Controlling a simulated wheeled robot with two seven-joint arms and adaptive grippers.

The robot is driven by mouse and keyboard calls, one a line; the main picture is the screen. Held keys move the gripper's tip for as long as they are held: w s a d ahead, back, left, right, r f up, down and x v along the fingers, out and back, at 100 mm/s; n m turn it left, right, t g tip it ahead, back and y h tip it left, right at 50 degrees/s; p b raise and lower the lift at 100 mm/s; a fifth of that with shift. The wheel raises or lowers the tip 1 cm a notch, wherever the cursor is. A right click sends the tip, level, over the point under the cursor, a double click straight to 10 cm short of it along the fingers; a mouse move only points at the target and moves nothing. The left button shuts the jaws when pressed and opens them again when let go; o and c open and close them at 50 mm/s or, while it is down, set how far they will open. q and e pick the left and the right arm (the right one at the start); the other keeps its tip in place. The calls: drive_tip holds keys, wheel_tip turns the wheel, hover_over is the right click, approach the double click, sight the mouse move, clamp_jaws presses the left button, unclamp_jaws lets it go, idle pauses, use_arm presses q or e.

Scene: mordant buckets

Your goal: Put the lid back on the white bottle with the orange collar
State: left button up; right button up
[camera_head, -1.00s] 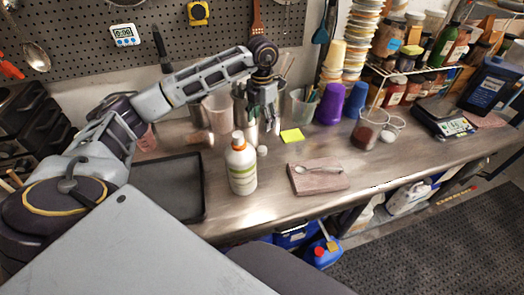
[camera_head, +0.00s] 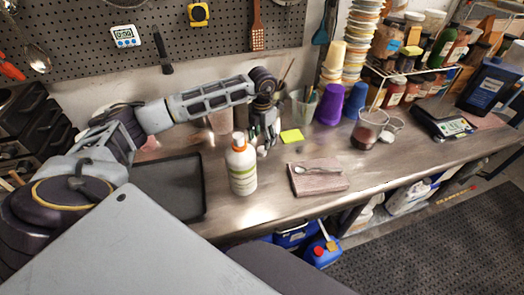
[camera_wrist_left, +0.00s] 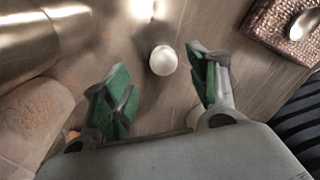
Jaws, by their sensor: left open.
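The white bottle (camera_head: 242,172) stands upright on the steel worktop, with an orange band below its white top. A small white round lid (camera_wrist_left: 163,60) lies on the worktop; in the head view it shows as a pale spot (camera_head: 262,151) just right of the bottle, partly beside my fingers. My left gripper (camera_head: 264,138) points down behind and right of the bottle, low over the worktop. In the left wrist view its green-padded fingers (camera_wrist_left: 160,68) are open and apart, with the lid between their tips and not visibly touched. My right gripper is not in view.
A dark tray (camera_head: 168,207) lies left of the bottle. Purple cups (camera_head: 330,104) and glass vessels stand at the back.

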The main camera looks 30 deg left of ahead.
sight(263, 147)
use_arm(q)
drive_tip(key=shift+f, duration=0.1)
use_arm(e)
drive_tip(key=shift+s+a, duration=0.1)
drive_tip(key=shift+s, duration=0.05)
use_arm(q)
drive_tip(key=shift+d+f+p, duration=0.15)
drive_tip(key=shift+f+p, duration=0.15)
drive_tip(key=shift+f, duration=0.6)
wheel_tip(263, 147, down, 2)
drive_tip(key=shift+d, duration=0.1)
drive_tip(key=shift+f, duration=0.7)
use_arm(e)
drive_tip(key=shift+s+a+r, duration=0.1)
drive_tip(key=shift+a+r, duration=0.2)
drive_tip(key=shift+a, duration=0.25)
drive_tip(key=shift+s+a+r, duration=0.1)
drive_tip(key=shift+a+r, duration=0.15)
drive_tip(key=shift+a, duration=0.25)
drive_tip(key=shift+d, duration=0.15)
use_arm(q)
drive_tip(key=c, duration=0.7)
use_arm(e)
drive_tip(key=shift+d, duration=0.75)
